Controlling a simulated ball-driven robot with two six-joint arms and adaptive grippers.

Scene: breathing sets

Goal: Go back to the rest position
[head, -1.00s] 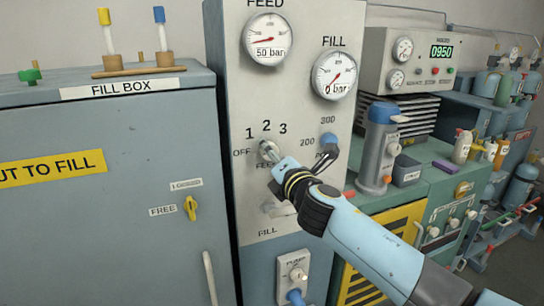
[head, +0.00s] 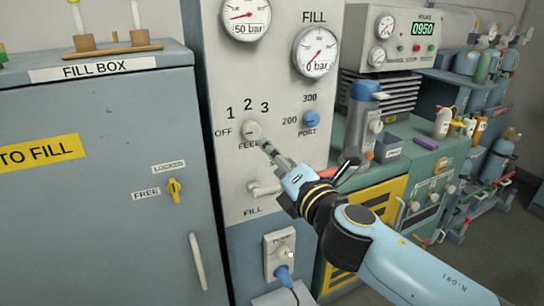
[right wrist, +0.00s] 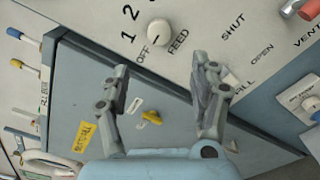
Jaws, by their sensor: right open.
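My right gripper (head: 277,157) is in front of the white panel, just below and right of the feed knob (head: 252,131). In the right wrist view the gripper (right wrist: 160,80) is open, its two fingers wide apart with nothing between them. The feed knob (right wrist: 158,33) shows there beyond the fingertips, apart from them. My left gripper is in no view.
The fill box (head: 100,190) stands left of the panel (head: 270,85), with a yellow catch (head: 174,190) on its front. A white fill handle (head: 262,188) sits close to my right gripper.

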